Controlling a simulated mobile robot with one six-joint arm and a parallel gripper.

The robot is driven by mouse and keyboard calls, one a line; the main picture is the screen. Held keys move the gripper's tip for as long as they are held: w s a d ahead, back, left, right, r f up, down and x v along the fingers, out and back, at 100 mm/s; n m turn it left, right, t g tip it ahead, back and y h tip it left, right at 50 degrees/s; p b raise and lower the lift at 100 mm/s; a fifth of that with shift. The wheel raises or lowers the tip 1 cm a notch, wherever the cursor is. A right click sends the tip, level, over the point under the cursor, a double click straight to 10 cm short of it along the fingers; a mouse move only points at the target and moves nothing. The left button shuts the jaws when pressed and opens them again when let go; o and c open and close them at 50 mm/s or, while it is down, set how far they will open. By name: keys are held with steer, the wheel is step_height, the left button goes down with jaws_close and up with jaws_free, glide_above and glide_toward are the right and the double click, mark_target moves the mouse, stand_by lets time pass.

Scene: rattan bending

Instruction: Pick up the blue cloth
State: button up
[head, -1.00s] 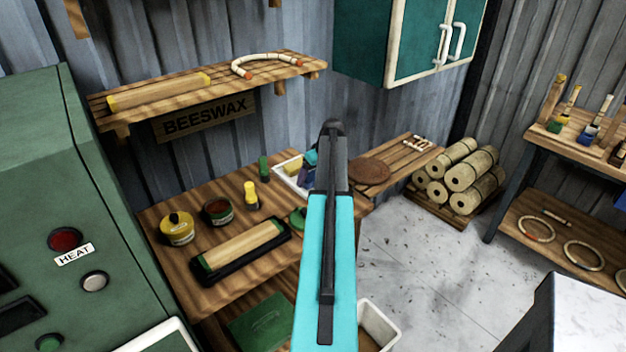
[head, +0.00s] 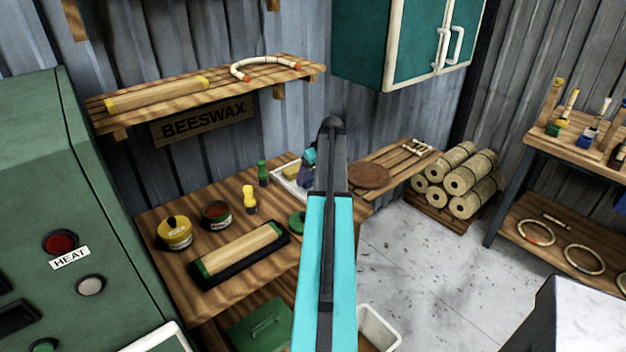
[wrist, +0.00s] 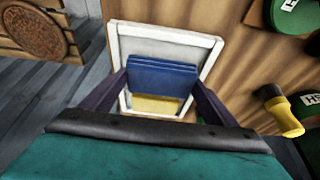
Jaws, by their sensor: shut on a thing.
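The blue cloth (wrist: 162,77) is a folded block in the middle of the wrist view. My gripper (wrist: 162,85) has its two dark fingers against the cloth's left and right edges and is shut on it. The cloth is over a white tray (wrist: 165,30); I cannot tell how far it is above the tray floor. A yellow piece (wrist: 155,105) shows in the tray beside the cloth. In the head view, my own arm hides most of the gripper and cloth, and the tray (head: 281,181) is partly covered.
A round brown disc (head: 369,175) lies to the right. A shelf (head: 205,90) and a teal cabinet (head: 385,40) are above.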

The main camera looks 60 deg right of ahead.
steer(key=shift+r+b, duration=0.3)
steer(key=shift+r, duration=0.4)
steer(key=s+a+b, duration=0.1)
steer(key=s+a, duration=0.2)
steer(key=s, duration=0.1)
steer(key=s+a+r+b, duration=0.1)
steer(key=s+a, duration=0.2)
steer(key=s, duration=0.1)
steer(key=s+a+b, duration=0.2)
steer(key=s+a, duration=0.1)
steer(key=s, duration=0.2)
steer(key=shift+a+r, duration=0.25)
steer(key=shift+r, duration=0.05)
steer(key=shift+w, duration=0.1)
